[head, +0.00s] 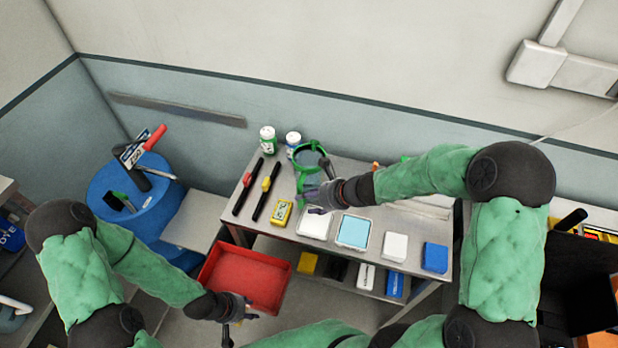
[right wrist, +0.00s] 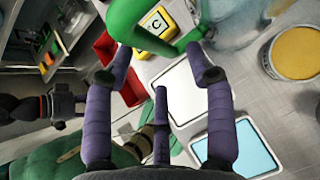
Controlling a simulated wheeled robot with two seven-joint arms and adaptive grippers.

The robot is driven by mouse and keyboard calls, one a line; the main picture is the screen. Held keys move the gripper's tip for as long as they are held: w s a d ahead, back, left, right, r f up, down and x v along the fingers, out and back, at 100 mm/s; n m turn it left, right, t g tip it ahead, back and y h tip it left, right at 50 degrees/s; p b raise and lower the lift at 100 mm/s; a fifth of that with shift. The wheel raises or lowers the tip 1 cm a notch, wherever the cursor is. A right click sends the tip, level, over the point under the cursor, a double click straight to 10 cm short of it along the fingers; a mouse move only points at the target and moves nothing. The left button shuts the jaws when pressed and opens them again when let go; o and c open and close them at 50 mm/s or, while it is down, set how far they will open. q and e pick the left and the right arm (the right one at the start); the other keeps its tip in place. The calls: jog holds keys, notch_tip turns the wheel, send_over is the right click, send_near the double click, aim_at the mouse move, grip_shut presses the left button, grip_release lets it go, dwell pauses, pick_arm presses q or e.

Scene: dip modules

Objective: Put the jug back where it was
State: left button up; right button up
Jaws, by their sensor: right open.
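The jug is clear with a green rim (head: 311,149) and a green handle, and is on the grey table towards the back. In the right wrist view its green handle (right wrist: 128,18) curves in at the top, just beyond the fingertips, and the blurred clear body shows beside it. My right gripper (head: 318,188) is open at the jug's handle side; in the wrist view its fingers (right wrist: 165,70) are spread, with nothing clearly held. Whether a finger touches the handle I cannot tell. My left gripper (head: 238,322) hangs low in front of the red tray, its fingers apart and empty.
A white tray (head: 316,223) and a light-blue-filled tray (head: 353,231) lie in front of the jug. A yellow box (head: 281,212), two dark pens and two cans (head: 268,139) are to the left. White and blue boxes (head: 435,257) are to the right. A red tray (head: 232,278) sits lower.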

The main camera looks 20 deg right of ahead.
aim_at(299, 207)
jog(key=b+x, duration=0.1)
jog(key=x, duration=0.4)
jog(key=shift+a+r, duration=0.1)
jog(key=shift+a, duration=0.15)
jog(key=shift+w, duration=0.1)
grip_shut()
